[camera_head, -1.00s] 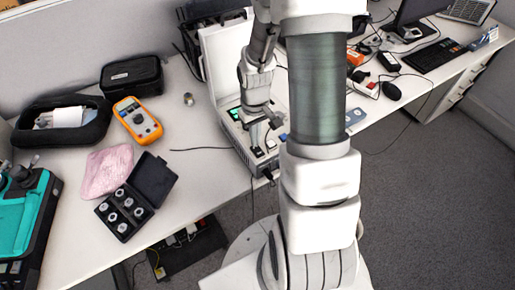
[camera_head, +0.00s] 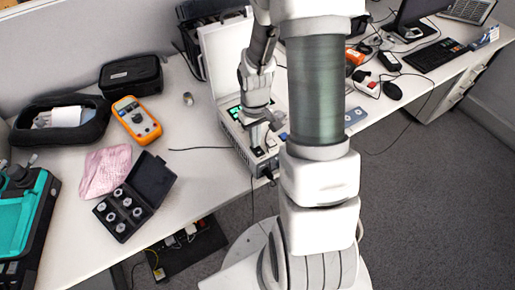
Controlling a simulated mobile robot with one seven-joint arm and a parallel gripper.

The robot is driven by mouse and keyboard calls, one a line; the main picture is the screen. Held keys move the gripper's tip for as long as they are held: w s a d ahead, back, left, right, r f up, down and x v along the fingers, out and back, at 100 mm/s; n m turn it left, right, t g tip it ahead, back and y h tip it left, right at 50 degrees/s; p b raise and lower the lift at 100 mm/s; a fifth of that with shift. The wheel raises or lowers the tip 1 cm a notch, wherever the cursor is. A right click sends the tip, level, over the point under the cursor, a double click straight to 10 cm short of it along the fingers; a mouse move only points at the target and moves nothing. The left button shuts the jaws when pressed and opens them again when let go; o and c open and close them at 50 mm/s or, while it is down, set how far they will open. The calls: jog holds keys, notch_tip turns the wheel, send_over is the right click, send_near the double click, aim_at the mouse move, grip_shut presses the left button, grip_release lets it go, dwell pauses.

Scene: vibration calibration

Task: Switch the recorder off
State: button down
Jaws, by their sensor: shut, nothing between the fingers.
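The recorder appears to be the light grey instrument (camera_head: 238,143) in an open white case, with its lid (camera_head: 224,62) raised at the back. A green display shows at its upper left, and its front panel faces my base. My gripper (camera_head: 257,149) points down over the recorder's right part, close to its top near the front edge. Its fingers look shut and empty. Whether they touch the recorder is not clear. My forearm and wrist cover part of the recorder, and its switch cannot be made out.
An orange multimeter (camera_head: 136,120), a pink cloth (camera_head: 105,171), an open black box of round pieces (camera_head: 148,182) and a black case (camera_head: 131,75) lie on the left. A thin dark cable (camera_head: 200,148) runs to the recorder. My arm column blocks the right side.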

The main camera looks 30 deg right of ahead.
jog(key=shift+f, duration=0.3)
jog(key=shift+r+p, duration=2.6)
jog(key=shift+r, duration=0.95)
jog(key=s+a+r+t+h, duration=0.1)
jog(key=a+r, duration=0.1)
jog(key=r, duration=0.6)
jog(key=s+a+r+t, duration=0.1)
jog(key=a+r+t, duration=0.15)
jog(key=r, duration=0.55)
jog(key=s+a+r+t, duration=0.1)
jog(key=s+a+r, duration=0.2)
jog(key=s+r, duration=0.2)
jog(key=s+a+r+t+y, duration=0.1)
jog(key=s+a+r, duration=0.2)
jog(key=s+r, duration=0.2)
jog(key=shift+s+r+m, duration=0.2)
jog(key=shift+r+m, duration=0.05)
jog(key=shift+m, duration=0.05)
